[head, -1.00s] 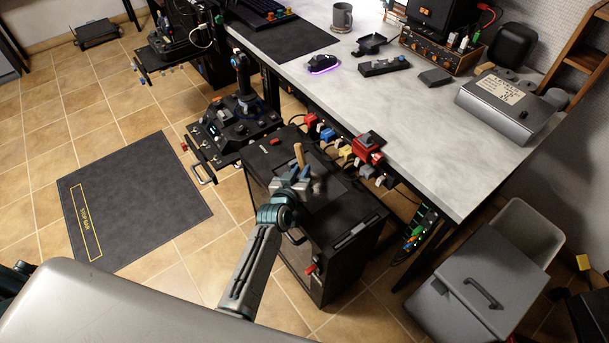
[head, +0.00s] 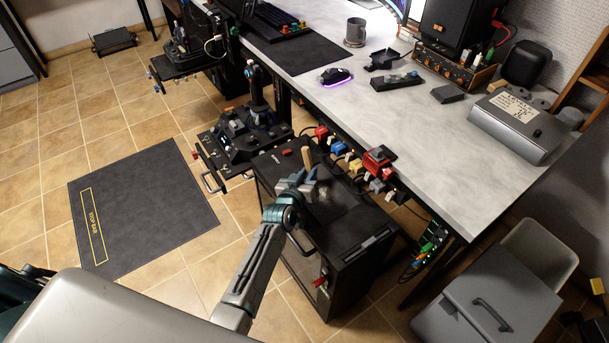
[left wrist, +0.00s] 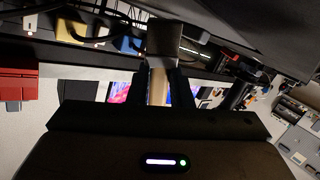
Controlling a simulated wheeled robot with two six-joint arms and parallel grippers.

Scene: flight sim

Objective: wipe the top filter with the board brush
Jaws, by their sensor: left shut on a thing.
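My left gripper (head: 298,188) is shut on the board brush (head: 307,158), whose tan wooden handle sticks up from between the fingers. The brush also shows in the left wrist view (left wrist: 157,85), between the two dark fingers, with a wider grey-brown part beyond them. The gripper is over the top of the black computer case (head: 365,245). The top filter (head: 326,198) is a dark panel in the case's top, with a pale greyish patch beside the gripper. The gripper and arm hide part of it. I cannot tell whether the bristles touch the filter. My right gripper is not in view.
The desk (head: 430,150) overhangs behind the case, with several coloured blocks (head: 378,158) along its edge. A joystick panel (head: 245,135) stands to the left. A grey bin (head: 490,290) is at the lower right. Tiled floor and a dark mat (head: 140,205) lie left.

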